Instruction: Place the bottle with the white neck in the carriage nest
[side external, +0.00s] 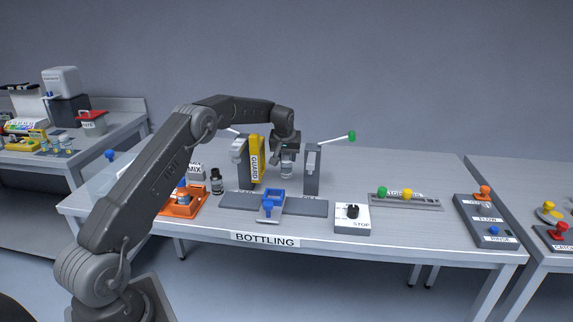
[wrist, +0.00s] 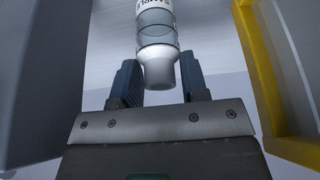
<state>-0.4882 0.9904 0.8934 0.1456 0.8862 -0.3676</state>
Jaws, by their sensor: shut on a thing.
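My gripper (side external: 286,150) is shut on a bottle (side external: 287,170) and holds it above the bench, between two grey posts. In the wrist view the bottle (wrist: 156,38) sits between the blue-grey fingers of my gripper (wrist: 158,82); it has a clear body, a white label and a pale neck end toward the gripper. The blue carriage (side external: 271,203) stands on a grey rail, in front and a little left of the held bottle and lower. I cannot see into its nest clearly.
A yellow guard (side external: 255,160) is close left of my gripper; it is at the right in the wrist view (wrist: 262,60). A grey post (side external: 312,170) stands right. A dark-necked bottle (side external: 217,182) and an orange holder (side external: 180,206) stand left. A STOP box (side external: 352,219) is front right.

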